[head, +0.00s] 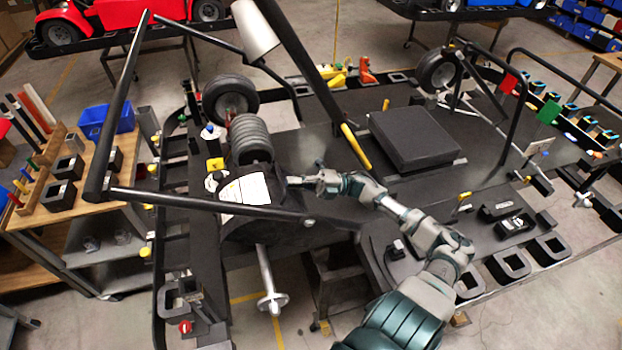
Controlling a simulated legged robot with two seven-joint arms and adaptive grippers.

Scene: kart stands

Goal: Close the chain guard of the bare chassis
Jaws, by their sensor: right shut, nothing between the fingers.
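The bare chassis (290,147) is a dark flat kart frame with black tube bars, on a stand in front of me. A dark rounded cover with a white label (245,192), which looks like the chain guard, sits at its near left beside a ribbed grey cylinder (250,138). I cannot tell how far it is open. My right gripper (300,182) is shut and empty at the right edge of this cover. I cannot tell whether the fingertips touch it. My left gripper is out of view.
A black bar (210,205) crosses just in front of the cover. A black square seat pad (415,138) lies to the right. A wooden-topped bench (75,185) with a blue bin (105,122) stands at the left.

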